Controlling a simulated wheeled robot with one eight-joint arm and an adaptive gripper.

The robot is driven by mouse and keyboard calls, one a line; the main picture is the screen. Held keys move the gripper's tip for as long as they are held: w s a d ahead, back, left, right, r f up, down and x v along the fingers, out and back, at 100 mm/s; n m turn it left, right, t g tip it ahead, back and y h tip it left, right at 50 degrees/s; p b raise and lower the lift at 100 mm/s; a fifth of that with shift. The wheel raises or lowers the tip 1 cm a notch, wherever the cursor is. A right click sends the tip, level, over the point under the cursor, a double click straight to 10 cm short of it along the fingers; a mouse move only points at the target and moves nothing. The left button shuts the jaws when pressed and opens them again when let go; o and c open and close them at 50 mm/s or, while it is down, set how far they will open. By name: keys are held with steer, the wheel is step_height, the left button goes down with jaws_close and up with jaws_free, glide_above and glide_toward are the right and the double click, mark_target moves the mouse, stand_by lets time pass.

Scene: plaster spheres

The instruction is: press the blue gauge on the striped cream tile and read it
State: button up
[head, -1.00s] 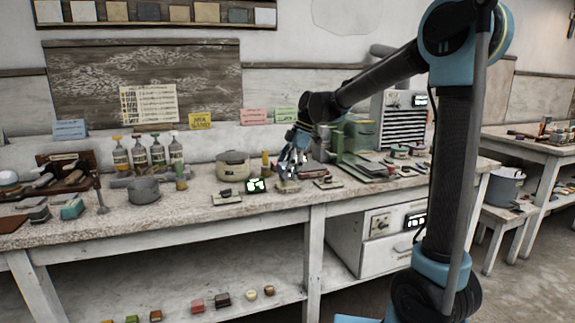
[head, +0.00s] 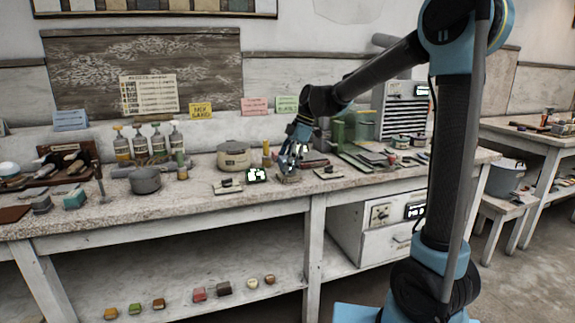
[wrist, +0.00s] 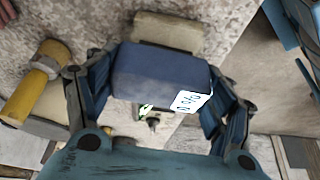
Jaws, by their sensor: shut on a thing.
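My gripper (wrist: 160,95) is shut on the blue gauge (wrist: 155,73), a dark blue block with a white lit face (wrist: 190,101) on its right end. The marks on that face are too small and tilted to read surely. A cream-grey block, seemingly the cream tile (wrist: 166,32), lies just beyond the gauge in the wrist view; I cannot make out stripes on it. In the head view my gripper (head: 290,158) is low over the bench, close above the tile's place. Whether gauge and tile touch is hidden.
A lit display (head: 256,175) stands just left of my gripper on the bench (head: 120,212). A lidded pot (head: 233,156) is behind it. A yellow-handled thing (wrist: 37,76) lies close on the left in the wrist view. A small dark-topped device (head: 328,172) is to the right.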

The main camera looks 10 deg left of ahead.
mark_target(282, 159)
steer(key=shift+f, duration=0.45)
stand_by(0.9)
steer(key=shift+r, duration=0.1)
steer(key=shift+r, duration=3.45)
